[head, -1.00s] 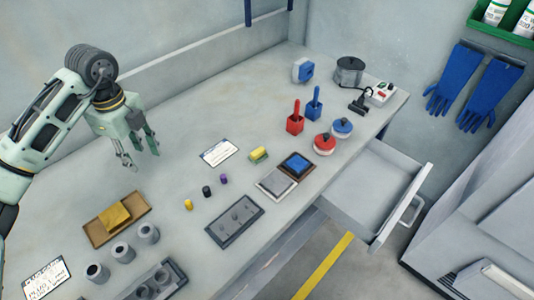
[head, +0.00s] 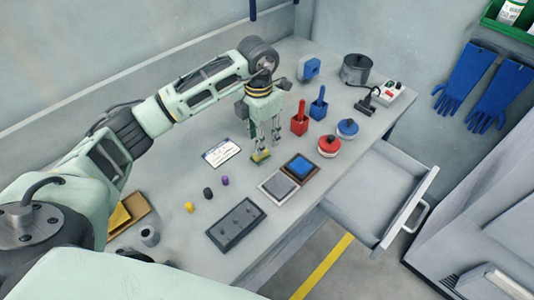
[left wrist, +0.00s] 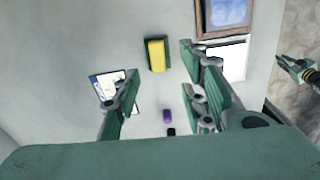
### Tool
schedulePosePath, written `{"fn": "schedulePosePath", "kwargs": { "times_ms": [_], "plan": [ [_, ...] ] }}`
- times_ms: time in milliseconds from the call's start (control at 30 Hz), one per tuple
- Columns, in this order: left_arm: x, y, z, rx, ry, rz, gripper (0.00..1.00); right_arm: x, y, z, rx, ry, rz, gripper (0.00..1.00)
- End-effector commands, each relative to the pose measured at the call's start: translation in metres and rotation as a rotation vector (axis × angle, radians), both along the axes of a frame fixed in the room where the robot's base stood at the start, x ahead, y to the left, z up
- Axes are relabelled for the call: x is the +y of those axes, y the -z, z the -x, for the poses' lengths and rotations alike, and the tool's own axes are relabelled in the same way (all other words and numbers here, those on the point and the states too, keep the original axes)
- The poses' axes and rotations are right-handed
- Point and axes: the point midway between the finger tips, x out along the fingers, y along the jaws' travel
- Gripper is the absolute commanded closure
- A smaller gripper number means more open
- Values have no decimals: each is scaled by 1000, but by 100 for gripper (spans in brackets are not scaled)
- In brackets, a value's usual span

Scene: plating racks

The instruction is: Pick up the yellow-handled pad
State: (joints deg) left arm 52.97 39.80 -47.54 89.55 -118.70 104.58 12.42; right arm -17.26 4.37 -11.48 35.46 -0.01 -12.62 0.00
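The yellow-handled pad (head: 260,157), a small green block with a yellow grip on top, lies on the bench. In the left wrist view the pad (left wrist: 156,56) shows whole, ahead of the fingers. My left gripper (head: 265,148) points down above the pad, its fingertips overlapping the pad's upper edge in the head view. In the left wrist view its fingers (left wrist: 158,88) are wide apart with nothing between them. A small part of what looks like my right gripper (left wrist: 298,70) shows at the right edge of the left wrist view; its opening is unclear.
A white card (head: 221,152) lies left of the pad, a grey plate (head: 279,187) and a blue-topped tray (head: 313,174) right of it. Red (head: 299,124) and blue (head: 318,108) handled holders stand behind. Small purple (head: 225,181) and black (head: 207,193) cylinders lie in front.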

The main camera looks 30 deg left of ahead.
Motion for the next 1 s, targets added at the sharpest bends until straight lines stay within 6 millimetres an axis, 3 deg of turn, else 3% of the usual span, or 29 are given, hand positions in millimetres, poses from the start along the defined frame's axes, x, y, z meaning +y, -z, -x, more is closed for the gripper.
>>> {"fn": "schedulePosePath", "kwargs": {
  "times_ms": [267,400,700,1000],
  "plan": [
    [1,34,-3,6,-4,2,61,0,-25,-3,-4,0,0,83],
    [1,53,-4,3,-3,1,61,0,-28,-3,-4,0,0,83],
    [1,59,-5,-2,-3,1,61,-3,-28,-3,-5,-1,3,83],
    [1,59,-5,-1,-3,0,87,-5,-28,-3,-4,-1,5,83]
  ]
}}
